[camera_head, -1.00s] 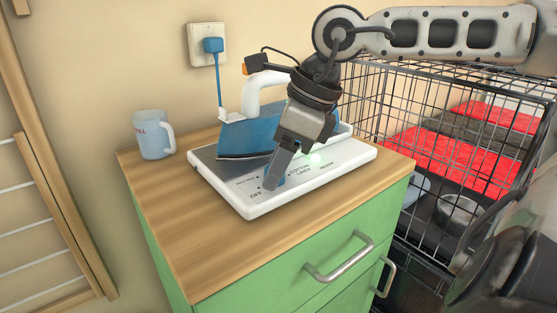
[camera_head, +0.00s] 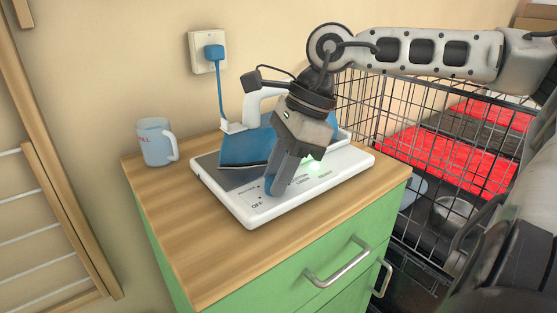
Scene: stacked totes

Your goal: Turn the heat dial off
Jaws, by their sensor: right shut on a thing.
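The white iron base panel (camera_head: 251,219) lies on the cabinet top, printed with OFF at its front left and heat labels including linen. A green light (camera_head: 315,164) glows on the panel. My right gripper (camera_head: 277,188) reaches down onto the panel from the upper right and is shut on the blue heat dial (camera_head: 283,176). The gripper hides part of the dial, and I cannot tell which label the dial points to. The blue and white iron (camera_head: 245,148) rests on the base behind the gripper. My left gripper is not in view.
A pale mug (camera_head: 155,143) stands on the wooden top (camera_head: 178,215) at the left. A blue plug (camera_head: 213,52) with a cord is in the wall socket. A black wire cage (camera_head: 400,115) with red cushions stands at the right. The front left of the top is clear.

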